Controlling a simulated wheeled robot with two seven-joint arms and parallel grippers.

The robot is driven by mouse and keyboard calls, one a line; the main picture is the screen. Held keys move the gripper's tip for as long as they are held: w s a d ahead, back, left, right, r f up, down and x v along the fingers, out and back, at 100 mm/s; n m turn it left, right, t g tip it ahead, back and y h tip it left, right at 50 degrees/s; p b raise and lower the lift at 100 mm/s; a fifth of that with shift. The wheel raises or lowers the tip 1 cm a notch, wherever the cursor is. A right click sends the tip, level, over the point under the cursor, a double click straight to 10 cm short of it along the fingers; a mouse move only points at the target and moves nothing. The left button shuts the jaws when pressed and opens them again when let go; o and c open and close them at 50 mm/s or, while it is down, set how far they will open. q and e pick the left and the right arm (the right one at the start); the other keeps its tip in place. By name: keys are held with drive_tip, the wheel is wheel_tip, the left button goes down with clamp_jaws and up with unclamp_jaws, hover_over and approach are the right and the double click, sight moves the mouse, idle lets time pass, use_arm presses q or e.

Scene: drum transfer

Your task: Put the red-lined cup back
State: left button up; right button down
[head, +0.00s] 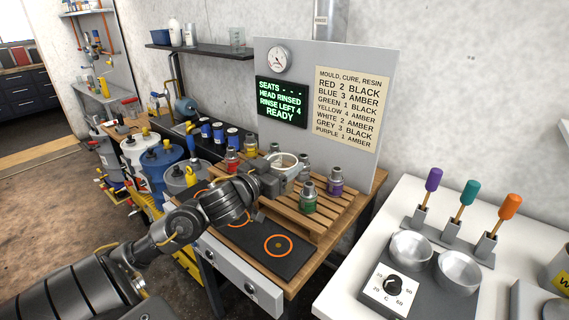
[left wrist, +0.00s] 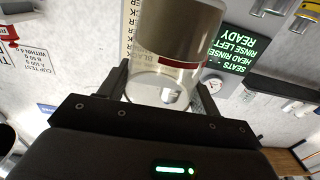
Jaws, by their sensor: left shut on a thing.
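My left gripper (head: 277,184) is shut on a clear cup (head: 288,161) and holds it above the wooden pallet (head: 318,222) on the bench. In the left wrist view the cup (left wrist: 172,86) shows a red line around its wall and sits between the two fingers (left wrist: 164,80). That view is turned over, and a brownish-grey part of the cup fills its top. In the head view the gripper hides part of the cup. My right gripper is in neither view.
Bottles with coloured bands, including green (head: 309,200) and purple (head: 336,182), stand on the pallet close around the gripper. A black mat (head: 262,262) with orange rings lies in front. A panel with a lit screen (head: 282,102) reading READY stands behind. A white counter (head: 347,291) is right.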

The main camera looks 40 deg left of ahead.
sight(280, 166)
use_arm(q)
drive_tip(key=shift+s+d+r, duration=0.35)
drive_tip(key=shift+s+d, duration=0.05)
drive_tip(key=shift+s, duration=0.25)
drive_tip(key=shift+s+d+r+p, duration=0.15)
drive_tip(key=shift+s+r+p, duration=0.1)
drive_tip(key=shift+p, duration=0.3)
drive_tip(key=shift+s+d+r+p, duration=0.2)
drive_tip(key=shift+s+d+p, duration=0.15)
drive_tip(key=shift+s+p, duration=0.25)
drive_tip(key=d+f, duration=0.5)
drive_tip(key=d, duration=0.3)
drive_tip(key=d+f, duration=0.4)
drive_tip(key=d, duration=0.4)
drive_tip(key=shift+s+d+f, duration=0.25)
drive_tip(key=shift+s+f, duration=0.1)
drive_tip(key=shift+s, duration=0.1)
